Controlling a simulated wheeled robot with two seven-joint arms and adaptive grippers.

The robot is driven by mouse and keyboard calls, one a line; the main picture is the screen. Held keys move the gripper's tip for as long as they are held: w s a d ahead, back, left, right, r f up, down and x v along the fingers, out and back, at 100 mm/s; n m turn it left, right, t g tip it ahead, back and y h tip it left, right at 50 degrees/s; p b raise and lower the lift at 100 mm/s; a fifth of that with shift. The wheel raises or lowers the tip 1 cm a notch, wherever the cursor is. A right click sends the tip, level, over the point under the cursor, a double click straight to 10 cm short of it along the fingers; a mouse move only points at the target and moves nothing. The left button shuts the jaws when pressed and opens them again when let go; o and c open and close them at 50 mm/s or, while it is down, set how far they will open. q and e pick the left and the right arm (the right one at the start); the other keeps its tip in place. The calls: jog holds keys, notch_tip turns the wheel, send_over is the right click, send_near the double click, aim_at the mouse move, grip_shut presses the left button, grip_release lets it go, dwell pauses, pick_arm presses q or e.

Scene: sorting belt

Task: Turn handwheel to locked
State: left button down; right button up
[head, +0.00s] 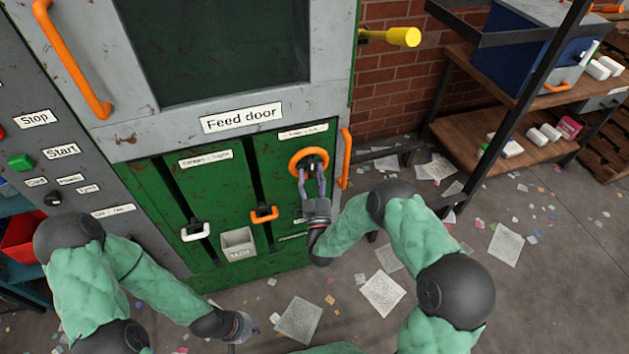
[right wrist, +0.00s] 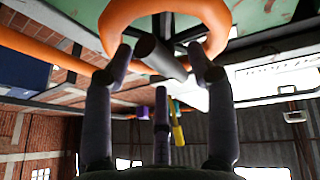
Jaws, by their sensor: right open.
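The orange handwheel (head: 293,163) is on the green panel below the "Feed door" sign, at its upper right. My right gripper (head: 312,178) is at the wheel's lower side, fingers pointing up at it. In the right wrist view the wheel's orange ring (right wrist: 117,18) is at the top. The fingers of the right gripper (right wrist: 162,62) are spread, with two tips near the ring's lower edge. A dark cylinder (right wrist: 157,54) shows between these tips; I cannot tell if they touch it. My left gripper (head: 238,328) is low, near the floor, away from the wheel; its fingers are unclear.
An orange vertical handle (head: 345,158) is close to the right of the wheel. An orange-handled lever (head: 264,214) and a white-handled lever (head: 195,231) sit in slots to the left. A yellow handle (head: 403,37) sticks out above right. Papers litter the floor.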

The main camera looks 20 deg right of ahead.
jog(key=v, duration=1.2)
jog(key=shift+f, duration=0.1)
dwell(0.5)
